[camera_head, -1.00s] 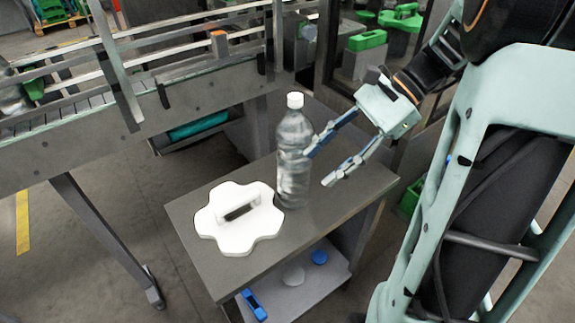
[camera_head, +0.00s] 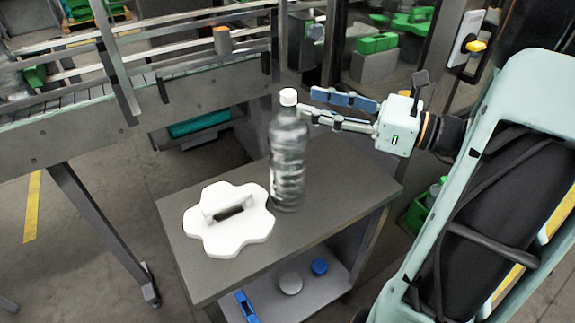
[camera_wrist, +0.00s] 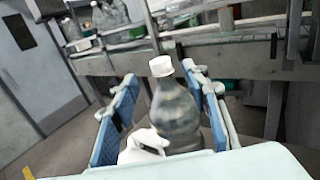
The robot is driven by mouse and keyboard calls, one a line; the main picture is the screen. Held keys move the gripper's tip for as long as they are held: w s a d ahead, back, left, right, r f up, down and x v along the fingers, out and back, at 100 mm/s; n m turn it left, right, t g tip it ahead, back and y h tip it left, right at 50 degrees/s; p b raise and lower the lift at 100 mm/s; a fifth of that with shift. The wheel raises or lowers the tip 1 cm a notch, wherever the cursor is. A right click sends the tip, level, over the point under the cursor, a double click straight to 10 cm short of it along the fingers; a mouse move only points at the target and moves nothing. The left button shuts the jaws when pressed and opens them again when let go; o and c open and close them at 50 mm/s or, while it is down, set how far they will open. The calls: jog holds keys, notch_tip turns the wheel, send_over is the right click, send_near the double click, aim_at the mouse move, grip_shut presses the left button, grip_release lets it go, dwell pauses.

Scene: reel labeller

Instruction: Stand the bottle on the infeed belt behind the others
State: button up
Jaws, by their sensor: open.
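A clear bottle with a white cap (camera_head: 288,150) stands upright on the grey cart top (camera_head: 330,205). In the wrist view the bottle (camera_wrist: 174,115) shows ahead, between the two blue-padded fingers. My gripper (camera_head: 308,104) is open at the height of the bottle's neck, just to its right in the head view. Whether a finger touches the bottle I cannot tell. The infeed belt (camera_head: 70,103) runs along the conveyor at upper left, behind metal rails. In the wrist view, several bottles (camera_wrist: 105,18) stand on the conveyor at upper left.
A white lobed part with a handle (camera_head: 228,222) lies on the cart, left of the bottle; it also shows in the wrist view (camera_wrist: 143,146). The lower shelf (camera_head: 305,292) holds small blue and white items. Guide rails and a post (camera_head: 115,60) edge the conveyor.

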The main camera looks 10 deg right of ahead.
aim_at(289, 92)
jog(key=shift+r+x, duration=0.2)
jog(key=shift+x, duration=1.4)
jog(key=shift+r+x, duration=0.15)
jog(key=shift+x, duration=1.4)
jog(key=shift+d, duration=0.1)
jog(key=shift+c, duration=0.4)
grip_shut()
jog(key=shift+w+r, duration=0.1)
jog(key=shift+r, duration=0.05)
